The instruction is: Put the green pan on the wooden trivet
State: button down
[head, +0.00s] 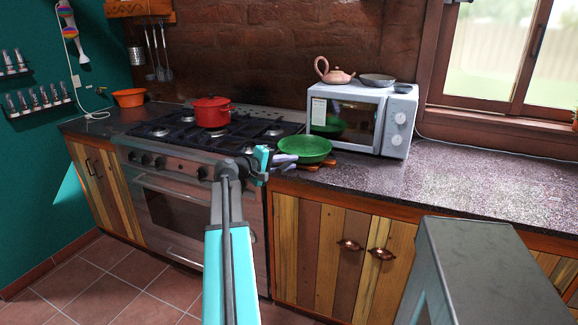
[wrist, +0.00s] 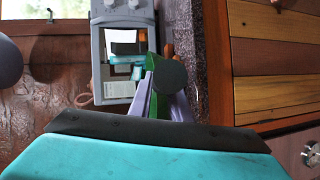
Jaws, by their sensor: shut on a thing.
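The green pan (head: 304,149) is at the counter's front edge, left of the microwave, in the head view. The wooden trivet (head: 318,166) shows as a brown strip just below the pan; most of it is hidden under the pan. I cannot tell whether the pan touches it. My gripper (head: 283,161) is at the pan's near left side, shut on it. In the wrist view, the green pan (wrist: 159,105) shows as a narrow green band between the pale purple fingers of my gripper (wrist: 163,102), and the trivet cannot be made out.
The microwave (head: 360,116) stands right behind the pan, with a teapot (head: 336,74) on top. The stove (head: 190,135) with a red pot (head: 211,112) is to the left. The counter (head: 460,186) right of the microwave is clear. A grey stool or table (head: 480,255) stands at front right.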

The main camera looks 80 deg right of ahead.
jog(key=shift+f, duration=0.55)
jog(key=c, duration=1.7)
grip_release()
jog(key=shift+o, duration=0.2)
jog(key=shift+a, duration=0.1)
jog(key=v, duration=1.2)
jog(key=shift+b, duration=0.4)
